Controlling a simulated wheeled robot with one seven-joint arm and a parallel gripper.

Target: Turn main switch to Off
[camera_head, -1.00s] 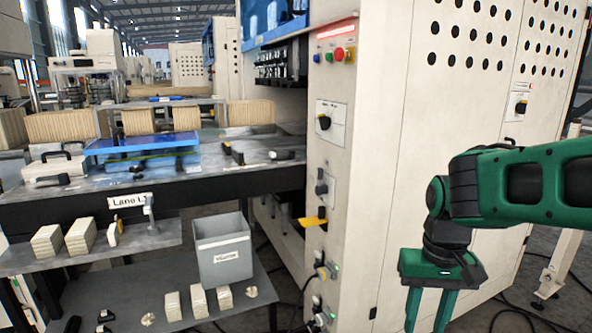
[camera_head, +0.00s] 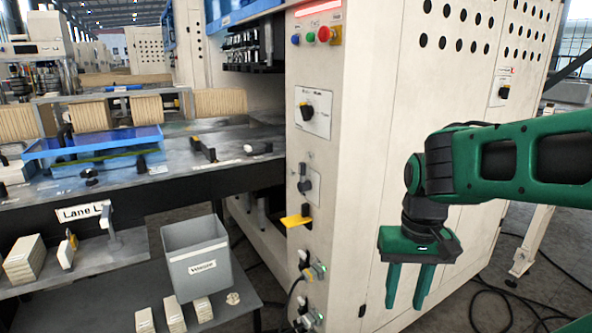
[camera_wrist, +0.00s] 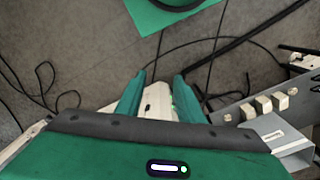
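A black rotary switch (camera_head: 306,111) on a white label plate sits on the cream cabinet's narrow front face. A second black rotary switch (camera_head: 503,93) sits on a small plate on the cabinet's side panel, behind my arm. The lettering is too small to read, so I cannot tell which is the main switch or its setting. My gripper (camera_head: 406,306) points down, open and empty, in front of the side panel. It is below both switches in the picture, touching neither. In the wrist view my gripper's fingers (camera_wrist: 160,77) are apart with nothing held between them.
Coloured buttons (camera_head: 316,35) are above the front switch; a black lever (camera_head: 304,184) and yellow tab (camera_head: 297,219) are below it. A bench (camera_head: 150,195) and grey bin (camera_head: 196,258) stand left. Cables (camera_head: 490,294) lie on the floor at right.

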